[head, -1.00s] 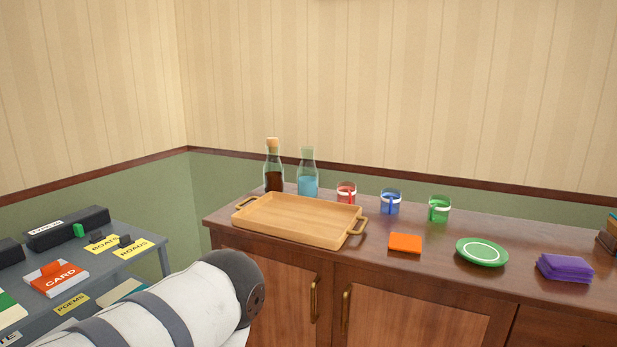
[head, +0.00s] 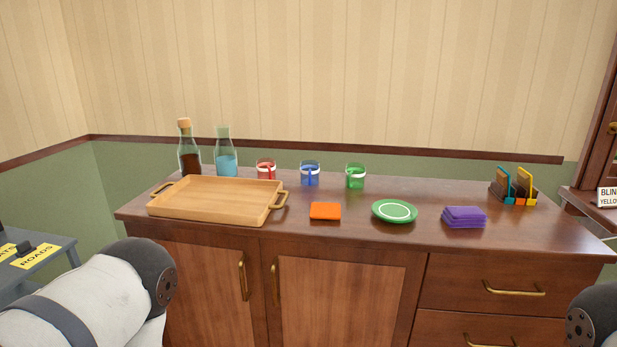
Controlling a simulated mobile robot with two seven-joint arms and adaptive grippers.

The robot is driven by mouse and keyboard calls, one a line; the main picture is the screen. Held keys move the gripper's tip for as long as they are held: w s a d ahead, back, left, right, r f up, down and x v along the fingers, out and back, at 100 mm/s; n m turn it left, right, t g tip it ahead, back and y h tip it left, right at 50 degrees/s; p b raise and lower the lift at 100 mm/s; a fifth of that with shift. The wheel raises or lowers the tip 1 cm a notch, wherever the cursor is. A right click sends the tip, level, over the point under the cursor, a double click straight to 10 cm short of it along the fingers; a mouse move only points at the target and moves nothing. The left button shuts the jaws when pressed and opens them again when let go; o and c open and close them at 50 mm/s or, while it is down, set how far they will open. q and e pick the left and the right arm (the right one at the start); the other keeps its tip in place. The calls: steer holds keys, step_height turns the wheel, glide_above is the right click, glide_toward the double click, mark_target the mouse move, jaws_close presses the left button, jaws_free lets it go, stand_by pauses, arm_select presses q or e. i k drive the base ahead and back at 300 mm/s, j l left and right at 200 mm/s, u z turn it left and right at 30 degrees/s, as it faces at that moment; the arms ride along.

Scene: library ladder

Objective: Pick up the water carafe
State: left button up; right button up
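The water carafe (head: 226,164) is a clear glass bottle with light blue liquid and no stopper. It stands upright at the back left of the wooden sideboard (head: 450,250), behind the tray. A similar corked carafe with dark brown liquid (head: 189,160) stands just to its left. In the head view, part of my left arm shows at the lower left and a bit of my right arm at the lower right edge. Neither gripper is in view.
A wooden tray with handles (head: 215,198) lies in front of the carafes. An orange cloth (head: 325,211), green plate (head: 394,211), purple napkins (head: 464,217) and a card holder (head: 513,188) are further along.

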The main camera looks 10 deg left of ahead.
mark_target(225, 153)
steer(key=i+j, duration=1.45)
steer(key=i, duration=0.2)
steer(key=k+j+u, duration=0.25)
steer(key=k+j, duration=0.25)
steer(key=i+l+z, duration=0.2)
steer(key=i+l, duration=0.2)
steer(key=i, duration=0.1)
